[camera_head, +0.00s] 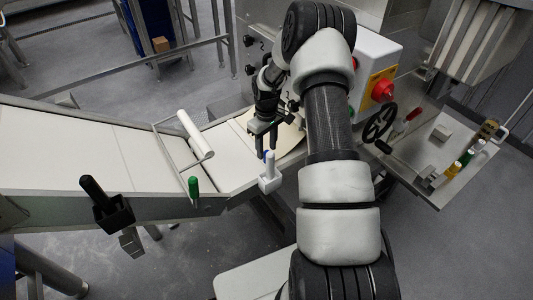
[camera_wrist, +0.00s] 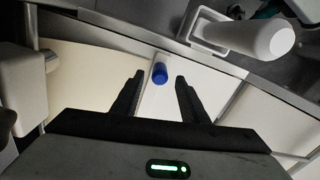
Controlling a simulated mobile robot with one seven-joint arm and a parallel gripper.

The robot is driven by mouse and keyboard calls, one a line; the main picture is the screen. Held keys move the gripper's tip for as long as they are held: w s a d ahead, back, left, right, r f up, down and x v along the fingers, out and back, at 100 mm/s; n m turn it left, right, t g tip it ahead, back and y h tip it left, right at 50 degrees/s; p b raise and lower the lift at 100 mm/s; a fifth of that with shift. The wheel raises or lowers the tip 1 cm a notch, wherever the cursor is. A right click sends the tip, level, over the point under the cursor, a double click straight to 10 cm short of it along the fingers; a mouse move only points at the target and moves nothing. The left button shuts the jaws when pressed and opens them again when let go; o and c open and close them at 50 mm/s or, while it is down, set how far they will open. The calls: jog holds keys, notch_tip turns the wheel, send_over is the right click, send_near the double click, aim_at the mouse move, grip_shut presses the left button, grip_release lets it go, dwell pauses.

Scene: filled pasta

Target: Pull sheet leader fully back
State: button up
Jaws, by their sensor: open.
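A cream dough sheet (camera_head: 290,137) lies at the right end of the white belt, partly hidden by my arm. It also shows at the left in the wrist view (camera_wrist: 85,75), its edge against a paler white surface. A small blue peg (camera_wrist: 160,73) stands near that edge; I cannot tell whether it is fixed to the sheet. My gripper (camera_head: 265,146) is open above the belt end. In the wrist view its fingers (camera_wrist: 159,84) appear on either side of the blue peg, with gaps on both sides. I cannot tell how far above it they are.
A white post (camera_head: 269,175) stands at the belt's near edge, close to my gripper. A machine housing with a red button (camera_head: 383,89) and handwheel (camera_head: 379,122) stands right.

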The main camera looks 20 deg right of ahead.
notch_tip(320, 180, up, 13)
jog(key=p, duration=0.1)
jog(key=shift+a, duration=0.1)
dwell(0.3)
